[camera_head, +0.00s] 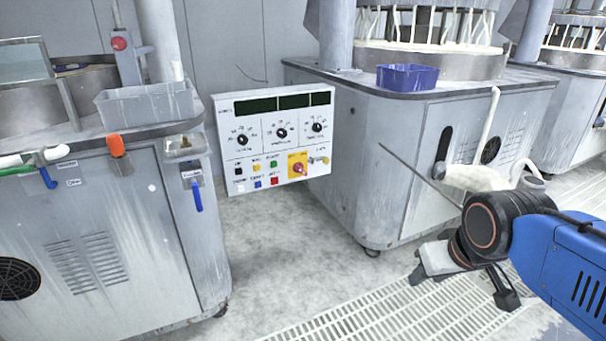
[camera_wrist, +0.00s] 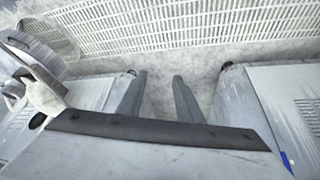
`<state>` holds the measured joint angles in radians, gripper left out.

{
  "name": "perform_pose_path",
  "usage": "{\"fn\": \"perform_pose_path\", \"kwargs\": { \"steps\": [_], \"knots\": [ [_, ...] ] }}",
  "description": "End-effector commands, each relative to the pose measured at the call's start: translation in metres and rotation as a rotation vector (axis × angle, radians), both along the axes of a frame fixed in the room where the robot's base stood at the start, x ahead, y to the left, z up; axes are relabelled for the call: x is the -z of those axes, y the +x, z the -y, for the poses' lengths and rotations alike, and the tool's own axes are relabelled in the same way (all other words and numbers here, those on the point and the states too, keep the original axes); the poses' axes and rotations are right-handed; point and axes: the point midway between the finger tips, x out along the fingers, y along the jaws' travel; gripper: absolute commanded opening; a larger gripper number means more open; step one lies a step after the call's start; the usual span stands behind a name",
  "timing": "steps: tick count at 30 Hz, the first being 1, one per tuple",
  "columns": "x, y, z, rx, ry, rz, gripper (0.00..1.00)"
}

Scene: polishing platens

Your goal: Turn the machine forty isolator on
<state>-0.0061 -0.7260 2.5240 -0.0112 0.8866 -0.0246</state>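A red rotary isolator knob (camera_head: 298,168) on a yellow plate sits at the lower right of a white control panel (camera_head: 225,150) in the head view. Its label and switch position are too small to read, so I cannot tell which machine number it bears. In the head view my arm is at the lower right, well away from the panel. The wrist view does not show the isolator.
A left machine (camera_head: 130,230) and a right machine (camera_head: 385,165) flank the panel. The right one bears a blue bin (camera_head: 407,78); a grey tub (camera_head: 148,105) stands on the left one. A floor grating (camera_head: 370,310) lies in front. The floor below the panel is clear.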

Motion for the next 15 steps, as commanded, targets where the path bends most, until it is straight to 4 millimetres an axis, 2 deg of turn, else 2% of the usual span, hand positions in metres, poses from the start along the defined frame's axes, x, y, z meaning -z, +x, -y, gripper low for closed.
{"fn": "perform_pose_path", "kwargs": {
  "steps": [15],
  "knots": [
    [-0.01,0.188,-0.005,-0.195,-0.136,0.265,0.33]
  ]
}}
